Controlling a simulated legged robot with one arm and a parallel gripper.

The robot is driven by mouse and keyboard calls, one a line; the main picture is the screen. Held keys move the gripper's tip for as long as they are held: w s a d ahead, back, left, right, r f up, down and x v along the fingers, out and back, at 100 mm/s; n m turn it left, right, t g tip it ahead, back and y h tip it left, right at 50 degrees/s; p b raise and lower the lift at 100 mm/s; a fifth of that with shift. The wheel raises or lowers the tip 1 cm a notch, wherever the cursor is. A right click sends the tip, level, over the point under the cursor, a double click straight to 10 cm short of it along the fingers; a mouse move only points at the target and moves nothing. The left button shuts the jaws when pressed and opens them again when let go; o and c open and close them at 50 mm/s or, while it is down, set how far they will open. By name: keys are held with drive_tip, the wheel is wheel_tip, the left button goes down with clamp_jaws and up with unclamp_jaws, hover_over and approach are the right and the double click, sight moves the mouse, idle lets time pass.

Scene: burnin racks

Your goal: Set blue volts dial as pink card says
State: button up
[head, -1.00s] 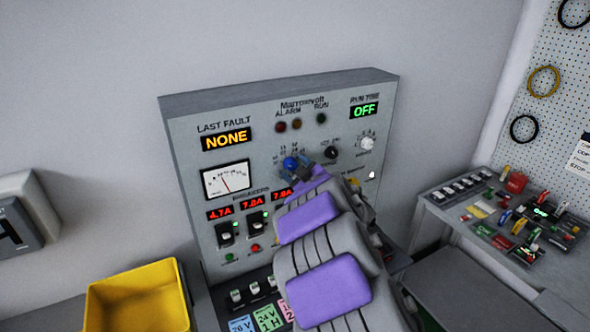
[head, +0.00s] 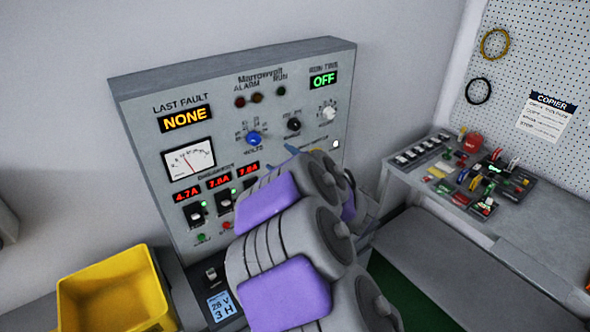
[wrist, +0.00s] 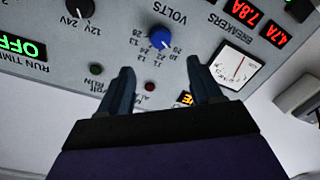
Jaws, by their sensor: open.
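The blue volts dial (head: 254,138) sits on the grey panel (head: 135,110), below the alarm lamps. It shows upside down in the wrist view (wrist: 160,38), with a ring of small numbers; its exact setting is too small to read surely. In the wrist view my gripper (wrist: 163,85) is open and empty, its fingers apart and pointing at the panel, with the dial beyond and between their tips. In the head view my arm hides most of the gripper, right of and below the dial. The pink card is hidden behind my arm.
A blue card (head: 221,306) reading 26 V, 3 H lies at the panel's foot. Black (head: 293,125) and white (head: 328,113) knobs are right of the dial; breaker switches (head: 195,214) are below left. A yellow bin (head: 115,290) stands left. A cluttered bench (head: 480,180) is right.

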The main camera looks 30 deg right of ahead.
drive_tip(key=shift+s+d+b, duration=0.2)
drive_tip(key=shift+s+b, duration=2.05)
drive_tip(key=shift+s, duration=0.35)
